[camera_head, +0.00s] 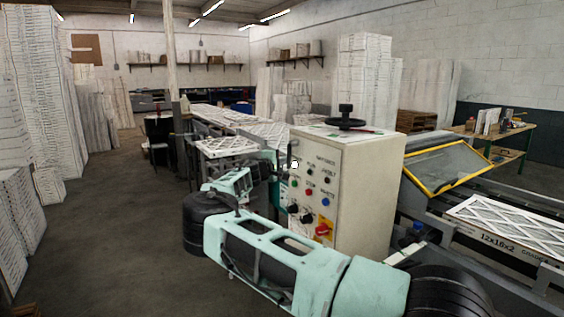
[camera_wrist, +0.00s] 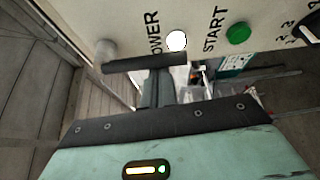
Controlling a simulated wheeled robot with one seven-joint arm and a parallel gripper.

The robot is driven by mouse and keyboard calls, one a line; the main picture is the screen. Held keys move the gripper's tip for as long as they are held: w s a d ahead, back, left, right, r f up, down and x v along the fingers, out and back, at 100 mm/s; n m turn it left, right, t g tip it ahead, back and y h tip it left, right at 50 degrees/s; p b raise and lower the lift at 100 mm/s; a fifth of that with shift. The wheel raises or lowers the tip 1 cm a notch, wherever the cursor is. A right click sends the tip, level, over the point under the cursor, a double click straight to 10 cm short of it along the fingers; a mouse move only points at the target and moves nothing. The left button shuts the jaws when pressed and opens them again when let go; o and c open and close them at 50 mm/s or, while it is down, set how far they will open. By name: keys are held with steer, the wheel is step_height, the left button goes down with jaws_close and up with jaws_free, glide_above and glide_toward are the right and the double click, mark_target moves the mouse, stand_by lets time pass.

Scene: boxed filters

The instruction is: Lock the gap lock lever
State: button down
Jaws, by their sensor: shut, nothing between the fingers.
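A dark bar-shaped lever (camera_wrist: 145,62) with a round grey hub (camera_wrist: 105,48) at its left end shows in the wrist view, in front of the cream control cabinet's face near the POWER label. I take it for the gap lock lever; no label on it is readable. My gripper (camera_wrist: 160,84) is shut and empty, its dark fingers just below the bar in the picture; whether they touch it I cannot tell. In the head view my gripper (camera_head: 273,171) is at the cabinet's left edge, small and partly hidden by my own wrist.
The cabinet (camera_head: 365,190) carries several buttons, knobs and a red-yellow switch (camera_head: 323,230). A black handwheel (camera_head: 345,122) stands on its top. A conveyor with filters (camera_head: 228,145) lies behind, and a yellow-framed guard (camera_head: 447,168) on the right. The floor at left (camera_head: 110,230) is clear.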

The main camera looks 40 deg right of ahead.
mark_target(289, 160)
steer(key=shift+s+n, duration=0.25)
steer(key=shift+n, duration=0.15)
steer(key=n, duration=0.1)
steer(key=s+y+p, duration=0.1)
steer(key=s+n+g+p, duration=0.1)
steer(key=shift+a+r+n+y, duration=0.3)
steer(key=shift+r+y, duration=0.1)
steer(key=n, duration=0.1)
steer(key=s+n+g+p, duration=0.1)
steer(key=s+n+y+p, duration=0.1)
steer(key=shift+a+r+g, duration=0.25)
steer(key=shift+r+g, duration=0.15)
steer(key=shift+n+y, duration=0.4)
steer(key=s+r, duration=0.1)
steer(key=r, duration=0.1)
steer(key=s+r, duration=0.1)
steer(key=shift+a+r, duration=0.2)
steer(key=shift+r, duration=0.35)
steer(key=shift+f, duration=0.1)
